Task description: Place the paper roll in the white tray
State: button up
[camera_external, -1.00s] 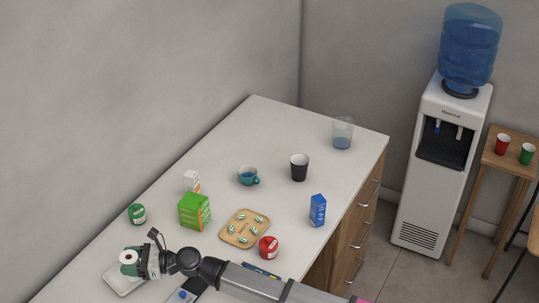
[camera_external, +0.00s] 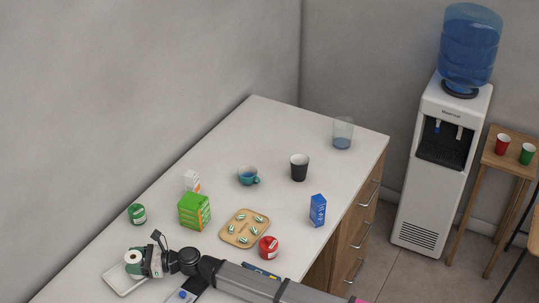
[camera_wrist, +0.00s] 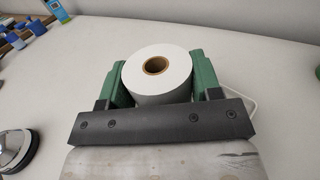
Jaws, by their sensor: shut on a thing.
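The white paper roll (camera_wrist: 158,72) stands upright between the green fingers of my gripper (camera_wrist: 158,80), which is shut on it. In the external view the roll (camera_external: 132,256) shows at the end of my arm, at the near left of the counter, with my gripper (camera_external: 141,262) around its side. The white tray (camera_external: 121,287) lies flat there, and the roll is over its far part. I cannot tell whether the roll touches the tray. In the wrist view a piece of the white tray's rim (camera_wrist: 249,104) shows to the right, behind the gripper; the rest is hidden.
A green can (camera_external: 137,214) stands just beyond the tray. A green box (camera_external: 194,211), a wooden board (camera_external: 238,236) with several small items and a red can (camera_external: 268,247) stand to the right. A blue carton (camera_external: 318,210) and cups are farther off.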

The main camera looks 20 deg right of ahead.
jog(key=shift+f, duration=0.45)
jog(key=o, duration=1)
jog(key=shift+c, duration=0.2)
jog(key=shift+r, duration=0.6)
jog(key=v, duration=1.2)
jog(key=shift+s, duration=0.1)
